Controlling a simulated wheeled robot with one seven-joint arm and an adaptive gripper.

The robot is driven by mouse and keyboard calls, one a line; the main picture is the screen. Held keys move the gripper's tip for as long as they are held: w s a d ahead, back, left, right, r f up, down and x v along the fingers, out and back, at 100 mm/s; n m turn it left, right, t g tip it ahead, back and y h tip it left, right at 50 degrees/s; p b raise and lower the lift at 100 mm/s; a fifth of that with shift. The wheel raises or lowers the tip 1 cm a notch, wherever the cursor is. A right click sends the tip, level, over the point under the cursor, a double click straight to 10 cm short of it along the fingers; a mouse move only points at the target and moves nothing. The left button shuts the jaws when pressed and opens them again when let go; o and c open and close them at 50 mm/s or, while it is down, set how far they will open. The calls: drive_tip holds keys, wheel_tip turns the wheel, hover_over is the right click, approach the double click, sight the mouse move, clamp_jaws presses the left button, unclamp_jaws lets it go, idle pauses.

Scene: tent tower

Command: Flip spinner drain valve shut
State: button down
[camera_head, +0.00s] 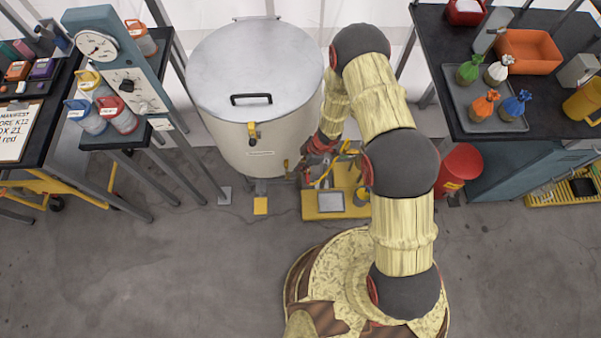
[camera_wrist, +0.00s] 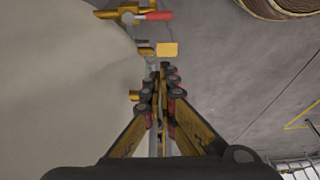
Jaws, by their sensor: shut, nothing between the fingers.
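The spinner (camera_head: 222,120) is a large cream drum with a grey lid and a black handle. A brass fitting (camera_head: 252,134) sits on its front in the head view. In the wrist view, a brass valve with a red lever (camera_wrist: 155,16) sticks out from the drum wall at the top, ahead of my fingertips and apart from them. The lever points right, away from the wall. My gripper (camera_wrist: 163,72) is shut and empty, beside the drum wall. In the head view my gripper (camera_head: 303,168) is low at the drum's right side, partly hard to make out.
A yellow square pad (camera_head: 260,206) lies on the floor before the drum. A yellow cart (camera_head: 313,212) stands under my forearm. A red bin (camera_head: 461,165) and a dark bench (camera_head: 440,60) are at right. Open grey floor lies in front.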

sight(308, 176)
drive_tip(key=shift+w, duration=0.1)
wheel_tip(308, 176, down, 10)
drive_tip(key=b, duration=0.5)
drive_tip(key=shift+d, duration=0.25)
drive_tip(key=shift+d, duration=0.1)
idle(0.5)
